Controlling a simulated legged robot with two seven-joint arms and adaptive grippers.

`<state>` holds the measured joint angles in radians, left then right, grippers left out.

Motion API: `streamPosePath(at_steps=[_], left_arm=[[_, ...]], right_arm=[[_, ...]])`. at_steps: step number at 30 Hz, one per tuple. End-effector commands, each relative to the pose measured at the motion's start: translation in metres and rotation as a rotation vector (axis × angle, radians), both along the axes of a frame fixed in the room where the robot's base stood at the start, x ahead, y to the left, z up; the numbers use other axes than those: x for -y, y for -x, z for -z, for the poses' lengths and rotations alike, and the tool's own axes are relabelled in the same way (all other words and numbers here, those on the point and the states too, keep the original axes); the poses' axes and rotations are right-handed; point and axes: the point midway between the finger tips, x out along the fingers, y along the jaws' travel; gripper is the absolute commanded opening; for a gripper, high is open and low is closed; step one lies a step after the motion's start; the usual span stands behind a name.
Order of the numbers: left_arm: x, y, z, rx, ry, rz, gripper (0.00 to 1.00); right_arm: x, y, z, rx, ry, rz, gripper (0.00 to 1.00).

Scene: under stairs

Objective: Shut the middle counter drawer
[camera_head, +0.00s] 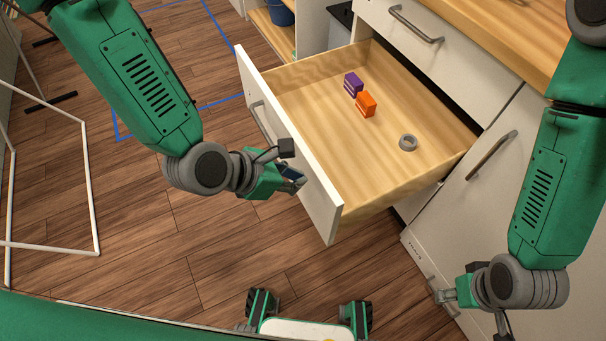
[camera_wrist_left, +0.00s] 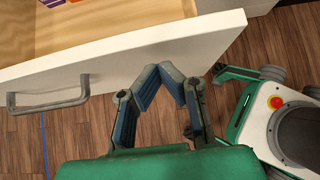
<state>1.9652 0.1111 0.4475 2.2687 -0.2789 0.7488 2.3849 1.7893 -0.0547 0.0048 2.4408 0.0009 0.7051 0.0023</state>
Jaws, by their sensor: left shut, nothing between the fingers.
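The middle counter drawer (camera_head: 318,200) is pulled well out, with a white front and a pale wooden inside. Its front also shows in the left wrist view (camera_wrist_left: 150,50), with its grey bar handle (camera_wrist_left: 48,106) to the left. My left gripper (camera_head: 298,180) is by the outer face of the front, to the right of the handle. In the left wrist view its fingertips (camera_wrist_left: 168,72) meet, with nothing between them, close to the front's lower edge; I cannot tell whether they touch it. My right gripper (camera_head: 442,297) is low by the cabinet on the right, its fingers too small to judge.
In the drawer lie a purple block (camera_head: 353,84), an orange block (camera_head: 366,104) and a grey ring (camera_head: 408,142). A closed upper drawer (camera_head: 430,40) sits under the wooden countertop (camera_head: 520,35). A white cabinet door (camera_head: 465,210) is at right. The wooden floor in front is mostly clear.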

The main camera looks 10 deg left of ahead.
Motion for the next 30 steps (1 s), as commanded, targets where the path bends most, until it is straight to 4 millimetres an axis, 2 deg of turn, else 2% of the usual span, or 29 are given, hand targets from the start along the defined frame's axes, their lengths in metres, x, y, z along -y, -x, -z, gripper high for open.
streamPosePath(at_steps=[6,20,25,30], left_arm=[[0.012,-0.008,0.0,-0.001,-0.001,-0.001,0.0],[0.015,-0.01,0.0,-0.002,0.0,-0.001,0.0],[0.028,-0.019,-0.001,-0.002,0.001,-0.002,0.0],[0.056,-0.038,-0.001,0.0,0.002,-0.003,0.0]], right_arm=[[0.0,0.0,0.002,0.0,0.0,0.0,0.4],[0.0,0.0,0.002,0.0,0.0,0.0,0.4],[0.0,0.0,-0.001,0.0,0.0,0.0,0.4],[0.0,0.0,-0.007,0.0,0.0,0.0,0.4]])
